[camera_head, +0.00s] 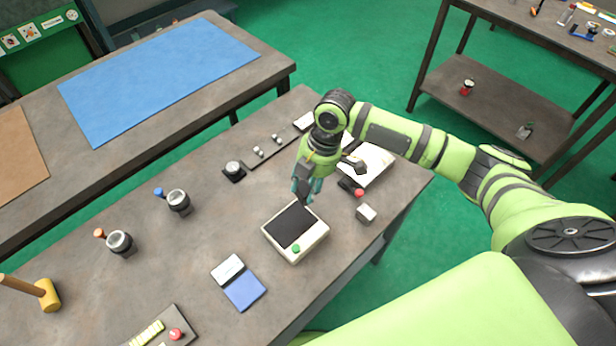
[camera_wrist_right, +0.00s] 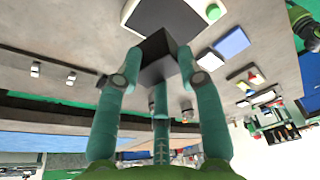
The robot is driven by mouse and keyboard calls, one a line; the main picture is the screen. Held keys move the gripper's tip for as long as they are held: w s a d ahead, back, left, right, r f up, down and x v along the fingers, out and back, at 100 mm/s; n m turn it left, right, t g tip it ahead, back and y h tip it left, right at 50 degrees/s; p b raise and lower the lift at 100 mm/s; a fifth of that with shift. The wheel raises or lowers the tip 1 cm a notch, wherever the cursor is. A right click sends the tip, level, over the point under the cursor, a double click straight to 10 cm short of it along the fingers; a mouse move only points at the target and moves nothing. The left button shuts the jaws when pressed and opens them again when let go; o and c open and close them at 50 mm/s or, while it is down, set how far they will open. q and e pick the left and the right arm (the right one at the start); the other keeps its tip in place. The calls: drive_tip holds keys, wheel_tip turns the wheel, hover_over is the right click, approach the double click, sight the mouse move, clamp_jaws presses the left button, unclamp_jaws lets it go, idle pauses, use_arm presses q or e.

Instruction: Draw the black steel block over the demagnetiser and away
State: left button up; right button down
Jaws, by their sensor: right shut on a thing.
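The demagnetiser (camera_head: 278,240) is a cream box with a dark top plate and a green button, on the grey bench. It also shows at the top of the right wrist view (camera_wrist_right: 133,15). My right gripper (camera_head: 304,196) is just beyond the demagnetiser's far edge in the head view, pointing down. In the right wrist view its teal fingers are shut on the black steel block (camera_wrist_right: 157,58). The block is mostly hidden by the fingers in the head view. Its exact height above the bench is hard to tell. My left gripper is not in view.
A blue-and-white pad (camera_head: 244,290) lies in front left. Two round metal cups (camera_head: 178,201) and a mallet (camera_head: 46,294) stand further left. The bench between is clear.

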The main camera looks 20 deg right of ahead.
drive_tip(key=shift+w+d+f+n+p, duration=0.15)
drive_tip(key=shift+n+p, duration=0.1)
drive_tip(key=shift+n, duration=0.3)
drive_tip(key=shift+s+a+f+n+p, duration=0.1)
drive_tip(key=shift+n+p, duration=0.1)
drive_tip(key=shift+n, duration=0.35)
drive_tip(key=shift+d+f+n+g, duration=0.1)
drive_tip(key=shift+f+n+g, duration=0.1)
drive_tip(key=shift+n+g, duration=0.1)
drive_tip(key=shift+f, duration=0.15)
wheel_tip(320, 180, down, 4)
drive_tip(key=b, duration=0.3)
drive_tip(key=shift+b, duration=0.35)
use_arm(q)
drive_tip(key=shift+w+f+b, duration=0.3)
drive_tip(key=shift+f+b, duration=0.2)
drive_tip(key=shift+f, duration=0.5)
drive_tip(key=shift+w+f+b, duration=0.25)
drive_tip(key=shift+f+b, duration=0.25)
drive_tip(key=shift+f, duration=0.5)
use_arm(e)
drive_tip(key=shift+f, duration=0.9)
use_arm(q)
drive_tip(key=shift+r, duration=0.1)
use_arm(e)
drive_tip(key=shift+r, duration=0.1)
